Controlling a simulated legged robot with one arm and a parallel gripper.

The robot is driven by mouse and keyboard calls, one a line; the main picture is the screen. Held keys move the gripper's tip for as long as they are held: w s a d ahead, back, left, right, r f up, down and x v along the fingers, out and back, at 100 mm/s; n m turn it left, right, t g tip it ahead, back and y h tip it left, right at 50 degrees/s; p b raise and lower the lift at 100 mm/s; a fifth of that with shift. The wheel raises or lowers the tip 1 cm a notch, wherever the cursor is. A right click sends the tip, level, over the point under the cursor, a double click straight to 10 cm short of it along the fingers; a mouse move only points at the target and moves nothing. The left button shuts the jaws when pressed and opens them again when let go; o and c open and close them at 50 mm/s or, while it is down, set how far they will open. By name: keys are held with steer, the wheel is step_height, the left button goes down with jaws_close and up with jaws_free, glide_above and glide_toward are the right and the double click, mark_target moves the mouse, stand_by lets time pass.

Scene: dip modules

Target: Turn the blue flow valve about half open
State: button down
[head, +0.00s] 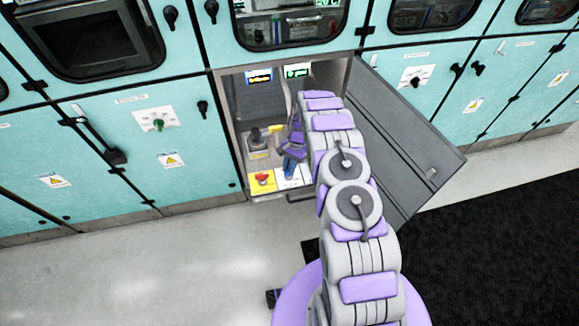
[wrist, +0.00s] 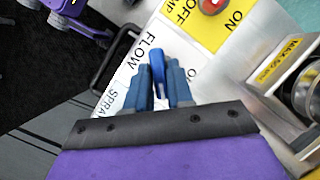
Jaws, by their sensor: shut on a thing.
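The blue flow valve (wrist: 157,66) shows in the wrist view as a narrow blue handle on a white label plate (wrist: 135,62) marked "FLOW". My gripper (wrist: 160,82) has its two blue-grey fingers on either side of the handle, shut on it. The handle's end stands out past the fingertips. The valve's base and its turning mark are hidden by the handle and fingers, so I cannot tell its opening.
A red button (head: 262,179) on a yellow plate sits left of my gripper in the head view; it also shows in the wrist view (wrist: 212,5). An open grey door (head: 405,140) stands right of my arm. A metal bracket (wrist: 285,90) stands at right in the wrist view.

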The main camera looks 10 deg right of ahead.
steer(key=c, duration=1.1)
jaws_free()
steer(key=shift+p+v, duration=0.5)
steer(key=shift+v, duration=8.1)
steer(key=shift+s, duration=0.1)
